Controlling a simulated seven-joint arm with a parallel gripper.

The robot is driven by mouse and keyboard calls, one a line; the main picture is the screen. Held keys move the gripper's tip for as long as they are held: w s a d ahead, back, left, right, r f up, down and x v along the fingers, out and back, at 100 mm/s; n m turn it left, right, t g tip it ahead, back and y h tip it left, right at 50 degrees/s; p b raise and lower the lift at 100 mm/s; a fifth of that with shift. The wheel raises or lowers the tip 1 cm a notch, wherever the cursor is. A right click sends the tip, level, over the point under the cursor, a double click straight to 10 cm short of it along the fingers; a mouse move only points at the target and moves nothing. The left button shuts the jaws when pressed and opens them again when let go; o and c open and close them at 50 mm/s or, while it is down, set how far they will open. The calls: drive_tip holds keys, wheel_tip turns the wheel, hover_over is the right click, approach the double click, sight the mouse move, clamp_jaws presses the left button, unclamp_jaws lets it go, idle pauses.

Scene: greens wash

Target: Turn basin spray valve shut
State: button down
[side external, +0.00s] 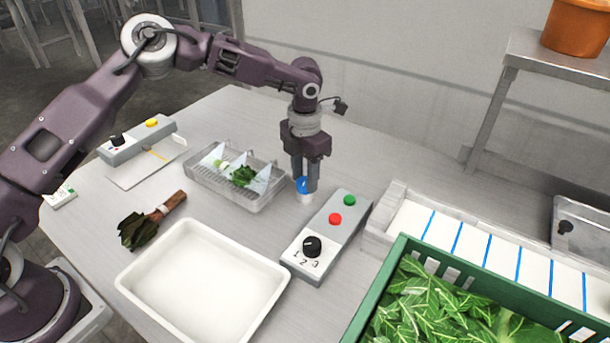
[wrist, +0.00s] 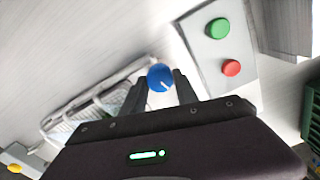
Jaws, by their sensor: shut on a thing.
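The spray valve has a blue round knob (side external: 303,185) on a short white base (side external: 305,198), standing on the table between the clear bin and the control box. In the wrist view the blue knob (wrist: 160,78) shows a white pointer line aimed toward the lower right. My gripper (side external: 305,186) points straight down over the valve, with its two dark fingers on either side of the knob. In the wrist view my gripper (wrist: 160,84) is shut on the knob. The fingers hide part of the knob's sides.
A control box (side external: 327,240) with green and red buttons and a black dial stands close right. A clear divided bin (side external: 262,203) with greens is left.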

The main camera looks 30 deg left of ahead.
sight(305, 181)
drive_tip(key=m, duration=1.2)
drive_tip(key=shift+r, duration=0.1)
drive_tip(key=shift+m, duration=0.3)
idle(0.3)
drive_tip(key=c, duration=0.9)
unclamp_jaws()
drive_tip(key=shift+c, duration=0.2)
wheel_tip(305, 181, up, 7)
